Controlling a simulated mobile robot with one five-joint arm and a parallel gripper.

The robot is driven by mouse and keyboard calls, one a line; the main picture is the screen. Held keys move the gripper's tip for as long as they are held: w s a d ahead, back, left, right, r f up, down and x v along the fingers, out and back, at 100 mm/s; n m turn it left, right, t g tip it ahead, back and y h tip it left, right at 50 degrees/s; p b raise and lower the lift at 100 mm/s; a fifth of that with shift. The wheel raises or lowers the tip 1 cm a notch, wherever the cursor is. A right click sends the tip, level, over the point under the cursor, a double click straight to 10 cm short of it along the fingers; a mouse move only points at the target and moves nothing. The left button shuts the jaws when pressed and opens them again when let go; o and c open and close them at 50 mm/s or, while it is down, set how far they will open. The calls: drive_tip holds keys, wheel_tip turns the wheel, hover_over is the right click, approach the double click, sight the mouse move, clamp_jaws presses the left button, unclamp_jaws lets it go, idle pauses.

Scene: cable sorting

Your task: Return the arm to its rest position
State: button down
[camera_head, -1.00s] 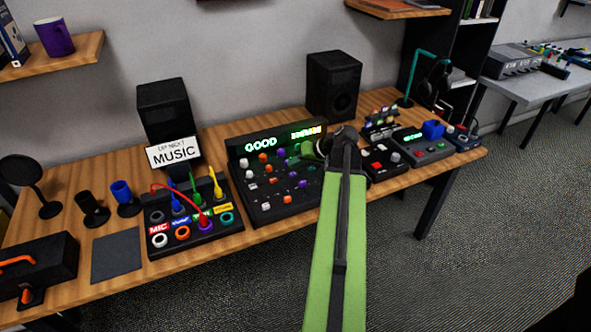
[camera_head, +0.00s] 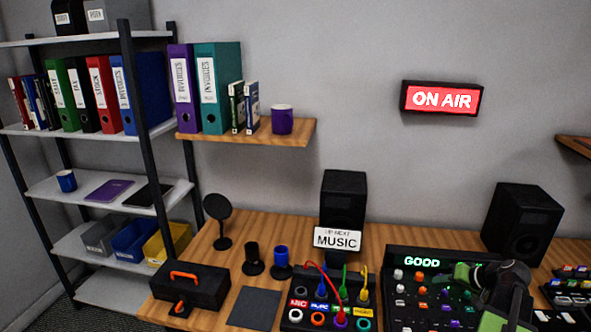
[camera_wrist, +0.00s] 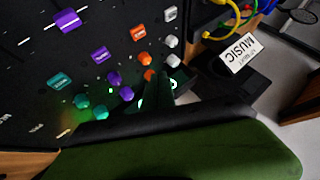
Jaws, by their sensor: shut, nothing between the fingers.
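My arm, green with a black joint, shows at the lower right of the head view. My gripper (camera_wrist: 160,92) is at its end, above the right part of the black mixing console (camera_head: 400,284). In the wrist view the gripper's dark fingers are shut and empty, close over the console's knobs. The console fills the upper left of that view, with purple, orange, teal and white knobs. In the head view the fingertips are too small and dark to make out clearly.
A cable panel (camera_head: 297,315) with plugged cables and a MUSIC sign (camera_head: 337,239) stand left of the console. A black speaker (camera_head: 522,225) stands behind my arm. Farther left are a toolbox (camera_head: 190,287) and a shelf rack (camera_head: 125,95). Open air lies above the desk.

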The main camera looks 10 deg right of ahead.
drive_tip(key=w+a+n+g+y+p, duration=0.1)
drive_tip(key=w+a+n, duration=0.1)
drive_tip(key=a, duration=0.7)
drive_tip(key=w+a+n+g, duration=0.1)
drive_tip(key=w+a, duration=0.4)
drive_tip(key=a, duration=0.5)
drive_tip(key=w+a+r+n+g+y+p, duration=0.1)
drive_tip(key=w+a+n, duration=0.1)
drive_tip(key=a, duration=0.7)
drive_tip(key=shift+w+a+n+y+p, duration=0.2)
drive_tip(key=shift+w+n+y+p, duration=0.1)
drive_tip(key=shift+w, duration=0.35)
drive_tip(key=s+a+f+n+g+h+p, duration=0.1)
drive_tip(key=s+a+g, duration=0.15)
drive_tip(key=a, duration=0.65)
drive_tip(key=s+a+f+n+g+h+p, duration=0.15)
drive_tip(key=s+a, duration=0.25)
drive_tip(key=a, duration=0.5)
drive_tip(key=s+d+m+h, duration=0.1)
drive_tip(key=s+d+g+h, duration=0.1)
drive_tip(key=d, duration=0.1)
drive_tip(key=s+d+f+m+h, duration=0.1)
drive_tip(key=shift+s+d+m+g+b, duration=0.25)
drive_tip(key=shift+s+m+g+b, duration=0.1)
drive_tip(key=shift+g, duration=0.05)
